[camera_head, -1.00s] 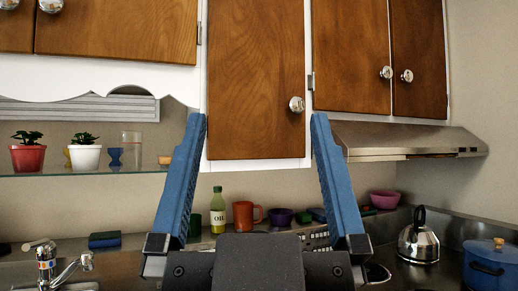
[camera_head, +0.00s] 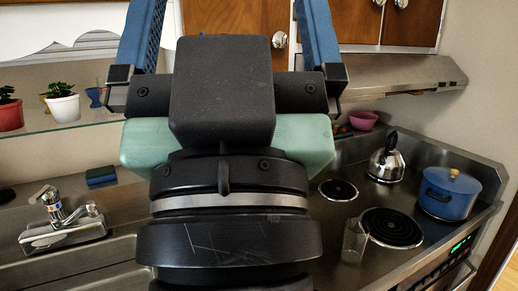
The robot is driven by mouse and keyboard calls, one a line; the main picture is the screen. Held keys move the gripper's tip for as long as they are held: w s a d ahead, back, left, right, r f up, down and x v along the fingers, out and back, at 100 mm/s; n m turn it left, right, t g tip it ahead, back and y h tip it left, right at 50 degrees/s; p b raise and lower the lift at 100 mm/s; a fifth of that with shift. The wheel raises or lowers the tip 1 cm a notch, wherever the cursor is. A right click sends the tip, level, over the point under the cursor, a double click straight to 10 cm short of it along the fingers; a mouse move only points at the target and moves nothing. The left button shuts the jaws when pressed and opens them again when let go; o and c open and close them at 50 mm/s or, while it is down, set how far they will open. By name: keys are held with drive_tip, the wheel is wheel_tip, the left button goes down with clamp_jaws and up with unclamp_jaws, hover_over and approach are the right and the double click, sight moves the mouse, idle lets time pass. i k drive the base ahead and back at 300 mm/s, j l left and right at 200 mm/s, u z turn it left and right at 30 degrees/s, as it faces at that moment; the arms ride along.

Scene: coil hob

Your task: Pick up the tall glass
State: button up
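A clear glass (camera_head: 354,242) stands on the steel top beside the left edge of the large front coil. A clear glass on the shelf, visible a second ago, is hidden behind my arm now. I cannot tell from these frames which of the two is the tall glass. My gripper (camera_head: 230,20) is high in the middle of the view, with its two blue fingers wide apart and pointing up. Their tips are cut off by the top edge. Nothing shows between the fingers, and the gripper is apart from the counter glass.
A blue pot (camera_head: 446,194) and a kettle (camera_head: 386,160) stand on the hob at right. The glass shelf (camera_head: 45,124) holds potted plants (camera_head: 62,104) at left, above the tap (camera_head: 62,222). The range hood (camera_head: 405,76) and cupboards hang above.

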sight(354, 242)
drive_tip(key=i+l, duration=0.25)
drive_tip(key=i, duration=0.25)
drive_tip(key=i+l, duration=0.25)
drive_tip(key=i, duration=0.7)
